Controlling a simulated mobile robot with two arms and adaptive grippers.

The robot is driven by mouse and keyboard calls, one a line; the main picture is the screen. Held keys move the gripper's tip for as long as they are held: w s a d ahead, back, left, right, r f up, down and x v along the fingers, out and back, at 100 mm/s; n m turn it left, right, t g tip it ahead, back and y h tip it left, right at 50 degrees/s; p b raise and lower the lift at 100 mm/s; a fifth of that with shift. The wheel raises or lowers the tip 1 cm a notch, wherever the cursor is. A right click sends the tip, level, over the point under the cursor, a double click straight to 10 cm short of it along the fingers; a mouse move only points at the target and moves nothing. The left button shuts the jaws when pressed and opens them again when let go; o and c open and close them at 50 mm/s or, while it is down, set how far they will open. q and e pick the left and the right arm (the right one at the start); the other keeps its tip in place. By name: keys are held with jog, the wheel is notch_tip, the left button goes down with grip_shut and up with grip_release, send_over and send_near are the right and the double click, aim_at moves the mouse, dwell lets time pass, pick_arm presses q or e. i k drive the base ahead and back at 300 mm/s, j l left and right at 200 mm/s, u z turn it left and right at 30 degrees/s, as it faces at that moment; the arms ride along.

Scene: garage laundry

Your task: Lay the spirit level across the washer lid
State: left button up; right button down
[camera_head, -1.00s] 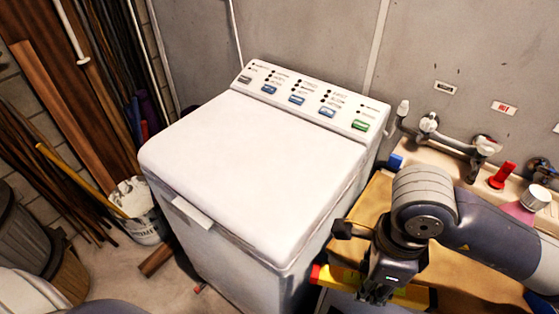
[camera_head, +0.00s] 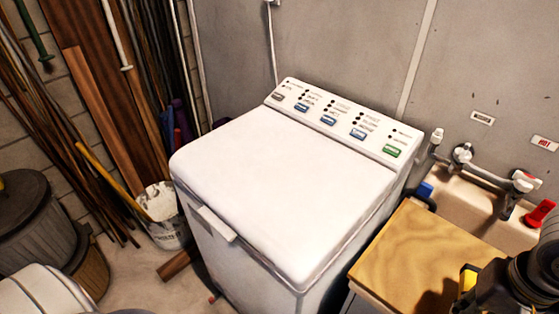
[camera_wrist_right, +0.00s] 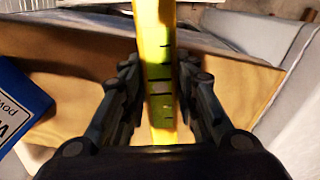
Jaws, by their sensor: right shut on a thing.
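The washer (camera_head: 290,190) stands in the middle of the head view. Its white lid (camera_head: 285,170) is shut and bare. My right gripper (camera_wrist_right: 160,80) is shut on the yellow spirit level (camera_wrist_right: 155,25), which runs lengthwise between the two fingers in the right wrist view, with green and black markings on it. In the head view, only a small yellow part of the level (camera_head: 467,280) shows by the dark right wrist at the lower right edge, right of the washer and over the wooden top. Most of the level is out of that view. My left gripper is not in view.
A wooden top (camera_head: 425,255) adjoins the washer's right side, with a sink (camera_head: 470,205) and taps behind. A blue box (camera_wrist_right: 18,105) shows in the wrist view. A bucket (camera_head: 165,215), bins (camera_head: 35,225) and leaning poles stand at left.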

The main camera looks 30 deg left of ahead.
aim_at(267, 171)
jog(key=j+u, duration=0.1)
jog(key=u, duration=1.2)
jog(key=i+j+u, duration=0.4)
jog(key=k+l, duration=0.1)
